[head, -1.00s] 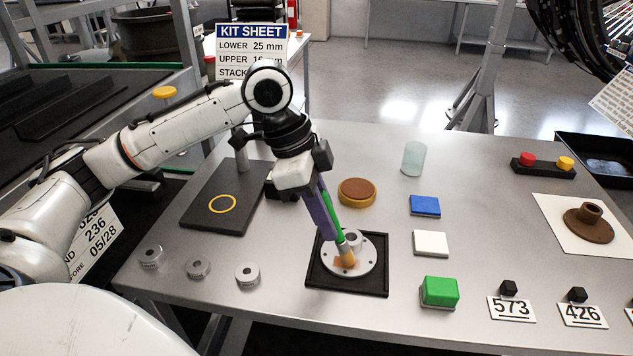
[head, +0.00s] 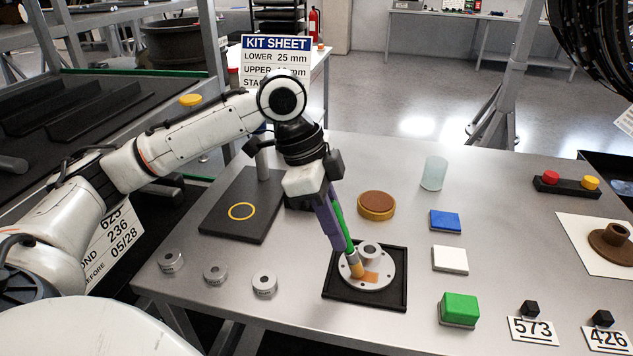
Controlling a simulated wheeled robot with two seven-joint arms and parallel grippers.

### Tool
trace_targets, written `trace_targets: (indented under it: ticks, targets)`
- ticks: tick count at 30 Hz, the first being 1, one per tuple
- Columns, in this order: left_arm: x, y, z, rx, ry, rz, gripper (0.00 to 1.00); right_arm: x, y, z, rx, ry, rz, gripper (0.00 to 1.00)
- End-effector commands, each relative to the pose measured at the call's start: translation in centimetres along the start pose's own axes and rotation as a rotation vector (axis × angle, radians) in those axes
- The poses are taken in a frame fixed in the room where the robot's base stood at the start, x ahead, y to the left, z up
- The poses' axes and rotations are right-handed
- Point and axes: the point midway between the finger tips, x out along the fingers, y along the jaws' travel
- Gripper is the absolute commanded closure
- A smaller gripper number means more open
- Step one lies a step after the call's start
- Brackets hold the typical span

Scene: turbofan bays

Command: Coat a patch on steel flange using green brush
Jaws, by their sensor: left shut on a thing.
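The steel flange (head: 385,257) is a pale grey disc with a raised hub and small holes. It lies in a black square tray (head: 398,302). An orange-brown coated patch (head: 371,277) shows on its near face. My left gripper (head: 334,228), with purple fingers, is shut on the green brush (head: 339,218) above the flange's left side. The brush slants down, and its tan bristles (head: 357,270) appear to meet the flange at the left end of the patch. My right gripper is not in view.
A round pot with a brown top (head: 376,204) stands behind the tray. Blue (head: 445,221), white (head: 450,259) and green (head: 459,309) blocks lie to the right. Grey cylinders (head: 264,284) stand at the front left. A frosted cylinder (head: 433,173) stands farther back.

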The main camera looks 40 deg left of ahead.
Motion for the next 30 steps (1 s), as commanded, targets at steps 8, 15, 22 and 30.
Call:
trace_targets:
  ticks: [8, 15, 22, 30]
  targets:
    - [-0.9, -0.6, 0.2, 0.014, -0.002, 0.007, 1.0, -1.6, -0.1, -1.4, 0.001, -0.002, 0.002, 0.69]
    - [-3.3, -0.6, -0.8, 0.018, -0.002, 0.007, 1.0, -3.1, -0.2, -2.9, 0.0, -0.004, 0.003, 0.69]
    - [-4.9, -0.6, -1.2, 0.015, 0.0, 0.003, 1.0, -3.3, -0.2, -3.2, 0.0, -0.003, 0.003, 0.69]
    - [-7.2, -0.6, -1.6, 0.006, 0.001, -0.001, 1.0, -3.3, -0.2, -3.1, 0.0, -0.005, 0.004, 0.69]
